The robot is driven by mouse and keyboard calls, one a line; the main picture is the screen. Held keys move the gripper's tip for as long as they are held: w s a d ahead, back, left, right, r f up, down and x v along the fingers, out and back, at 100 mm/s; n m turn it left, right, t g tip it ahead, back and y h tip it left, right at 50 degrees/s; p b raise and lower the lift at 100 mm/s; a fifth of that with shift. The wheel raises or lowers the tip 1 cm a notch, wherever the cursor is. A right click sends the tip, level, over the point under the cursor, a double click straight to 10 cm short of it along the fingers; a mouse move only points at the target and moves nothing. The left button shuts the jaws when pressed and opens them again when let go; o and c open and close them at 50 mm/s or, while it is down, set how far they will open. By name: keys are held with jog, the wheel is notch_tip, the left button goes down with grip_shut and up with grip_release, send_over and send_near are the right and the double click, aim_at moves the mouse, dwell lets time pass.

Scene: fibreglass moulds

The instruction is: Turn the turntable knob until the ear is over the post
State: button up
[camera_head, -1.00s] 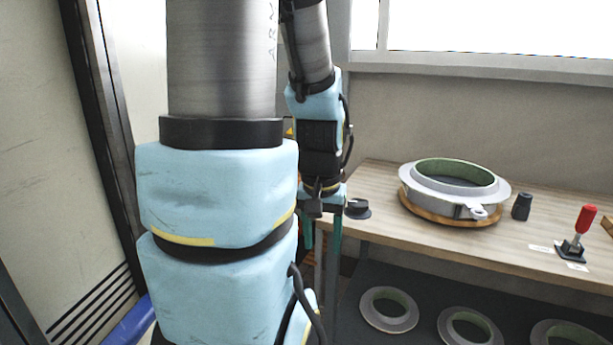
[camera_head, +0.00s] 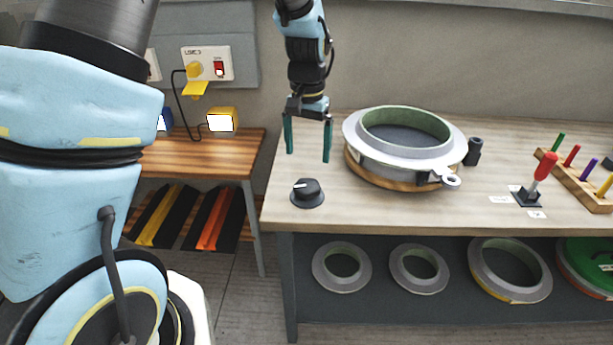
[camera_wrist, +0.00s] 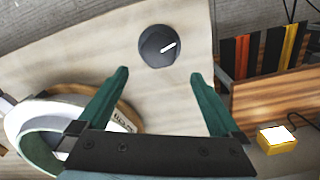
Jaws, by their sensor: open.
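The black turntable knob (camera_head: 307,192) with a white pointer line sits at the front left corner of the bench; it also shows in the wrist view (camera_wrist: 158,46), beyond the fingertips. My gripper (camera_head: 307,158) is open with green fingers pointing down, above and slightly behind the knob, apart from it. The grey ring mould (camera_head: 400,158) with a green inner wall rests on the wooden turntable (camera_head: 362,176). Its ear (camera_head: 451,180) points to the front right. The dark post (camera_head: 473,151) stands on the bench to the right of the mould, behind the ear; the ear is not over it.
A red-handled toggle clamp (camera_head: 540,178) and a rack of coloured pegs (camera_head: 580,180) stand at the right of the bench. Several ring moulds lie on the shelf below. A second wooden table (camera_head: 200,155) with a yellow-cased device (camera_head: 222,120) is at the left.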

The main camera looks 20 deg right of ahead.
aim_at(307, 184)
notch_tip(307, 184, down, 9)
jog(key=shift+s+f+p, duration=0.1)
jog(key=shift+f+p, duration=0.05)
jog(key=shift+p, duration=0.75)
jog(key=c, duration=1.2)
jog(key=shift+o, duration=0.2)
